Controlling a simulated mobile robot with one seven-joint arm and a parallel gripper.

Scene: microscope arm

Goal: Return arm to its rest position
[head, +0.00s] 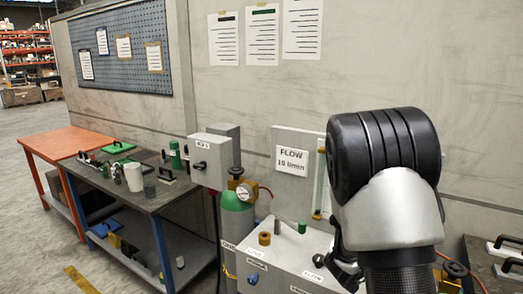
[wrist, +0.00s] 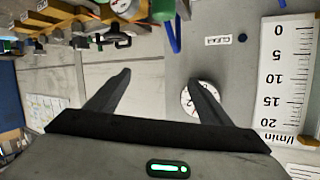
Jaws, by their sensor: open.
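My gripper (wrist: 157,85) shows in the wrist view with its two dark fingers spread apart and nothing between them. A pale grey panel is behind the fingers. A round white dial (wrist: 188,98) is partly hidden by the right finger. My arm (head: 385,185) fills the right foreground of the head view, with a black ribbed joint bent over at the top. It hides part of the bench and panel behind it. I cannot make out my gripper's fingers in the head view.
A flow panel (head: 283,139) stands behind a grey box (head: 290,262) with knobs, left of my arm. A green cylinder (head: 237,215) with a gauge is beside it. A workbench (head: 150,198) stands left. The wrist view shows a flow scale (wrist: 286,75) at right.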

